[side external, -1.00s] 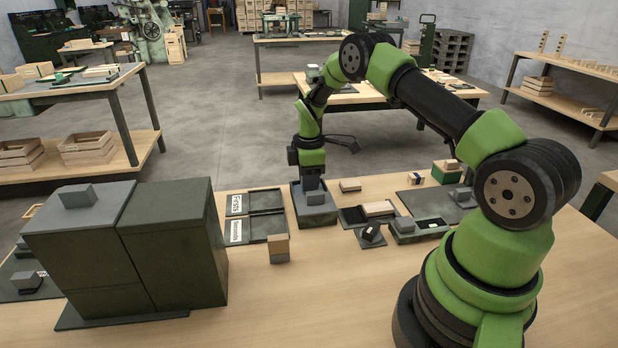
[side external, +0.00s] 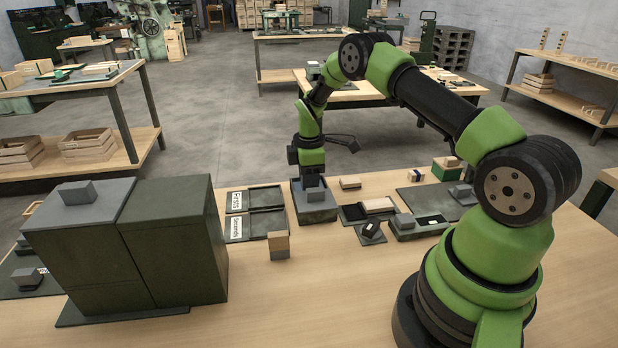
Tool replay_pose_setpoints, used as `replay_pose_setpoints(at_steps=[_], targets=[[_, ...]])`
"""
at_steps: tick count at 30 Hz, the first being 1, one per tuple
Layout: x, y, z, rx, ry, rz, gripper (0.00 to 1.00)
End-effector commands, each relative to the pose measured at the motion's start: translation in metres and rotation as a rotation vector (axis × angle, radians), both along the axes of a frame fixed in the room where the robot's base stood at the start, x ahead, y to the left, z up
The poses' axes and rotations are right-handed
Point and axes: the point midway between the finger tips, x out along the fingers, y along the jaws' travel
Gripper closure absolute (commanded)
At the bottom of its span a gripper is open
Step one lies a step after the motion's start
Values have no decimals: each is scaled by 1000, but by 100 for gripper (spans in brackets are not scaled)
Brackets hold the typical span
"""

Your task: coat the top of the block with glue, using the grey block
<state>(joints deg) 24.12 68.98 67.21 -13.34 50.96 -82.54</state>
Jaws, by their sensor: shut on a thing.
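My gripper (side external: 314,181) points down over a dark open-topped tray (side external: 318,214) near the far edge of the bench. It is shut on a small grey block (side external: 316,195), which is low in or just above the tray. The fingers are small here, and I cannot tell whether the block touches the tray's bottom. I cannot see glue clearly on any surface.
Two dark trays labelled Firsts (side external: 265,197) and Seconds (side external: 266,223) lie left of the gripper. A large dark cabinet (side external: 172,245) stands at the left. A flat wooden piece (side external: 350,182), a dark tray (side external: 418,231) and a mat (side external: 425,197) lie to the right. The front middle is clear.

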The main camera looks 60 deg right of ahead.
Motion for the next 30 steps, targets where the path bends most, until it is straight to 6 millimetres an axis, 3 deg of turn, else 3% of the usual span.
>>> replay_pose_setpoints(at_steps=[16,30], targets=[[-1,0,-1,1,4,1,90],[0,0,39,-1,-1,1,90]])
